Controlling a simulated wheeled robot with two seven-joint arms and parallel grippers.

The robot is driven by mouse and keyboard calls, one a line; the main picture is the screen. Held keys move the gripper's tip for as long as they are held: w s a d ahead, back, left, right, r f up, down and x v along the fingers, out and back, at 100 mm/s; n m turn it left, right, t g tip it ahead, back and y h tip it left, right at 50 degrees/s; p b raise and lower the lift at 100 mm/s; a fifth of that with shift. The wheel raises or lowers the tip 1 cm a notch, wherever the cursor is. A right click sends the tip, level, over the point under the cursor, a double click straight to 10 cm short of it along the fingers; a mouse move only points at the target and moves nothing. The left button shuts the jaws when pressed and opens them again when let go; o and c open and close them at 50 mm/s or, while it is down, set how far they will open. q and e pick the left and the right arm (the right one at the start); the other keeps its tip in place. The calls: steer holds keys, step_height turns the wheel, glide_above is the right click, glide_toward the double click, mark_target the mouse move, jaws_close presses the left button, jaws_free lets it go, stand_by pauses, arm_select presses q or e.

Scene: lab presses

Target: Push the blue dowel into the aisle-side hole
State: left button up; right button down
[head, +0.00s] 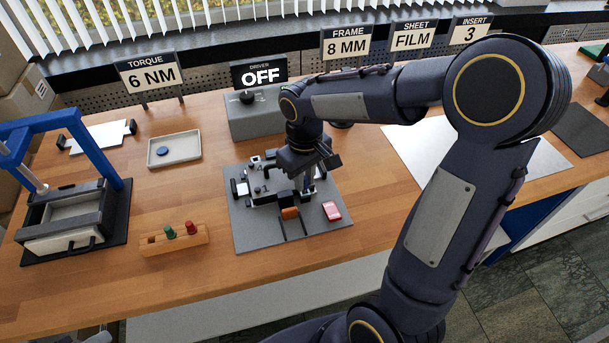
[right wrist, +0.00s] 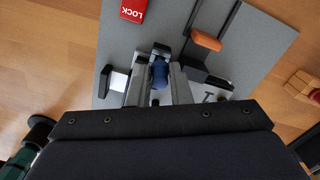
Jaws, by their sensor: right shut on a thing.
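My right gripper (head: 309,180) reaches down over the fixture (head: 265,195) on the grey mat (head: 262,235). In the right wrist view its two fingers (right wrist: 159,82) are closed on the blue dowel (right wrist: 160,72), which sits between the tips. The dowel's lower end and the hole under it are hidden, so I cannot tell whether it is in a hole or above it. In the head view the gripper hides the dowel. My left gripper is not in view.
An orange handle (head: 290,212) and a red LOCK block (head: 332,210) are at the mat's front. A wooden rack (head: 172,243) with green and red pegs, a shallow tray (head: 175,149) and a blue-framed press (head: 60,190) stand left. The driver sign (head: 259,74) reads OFF.

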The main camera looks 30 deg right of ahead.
mark_target(306, 177)
steer(key=shift+f+b, duration=0.7)
steer(key=shift+f, duration=0.3)
steer(key=c, duration=1.3)
jaws_free()
steer(key=shift+o, duration=0.2)
step_height(306, 177, up, 8)
steer(key=shift+d+f, duration=0.1)
steer(key=s+a+m+t+y, duration=0.2)
steer(key=s, duration=0.6)
steer(key=s+a+m+t+y, duration=0.1)
steer(key=s+a+t, duration=0.1)
steer(key=s, duration=0.7)
steer(key=shift+a+f+m+t+y, duration=0.2)
steer(key=shift+f+m+t+y, duration=0.15)
steer(key=shift+t, duration=0.45)
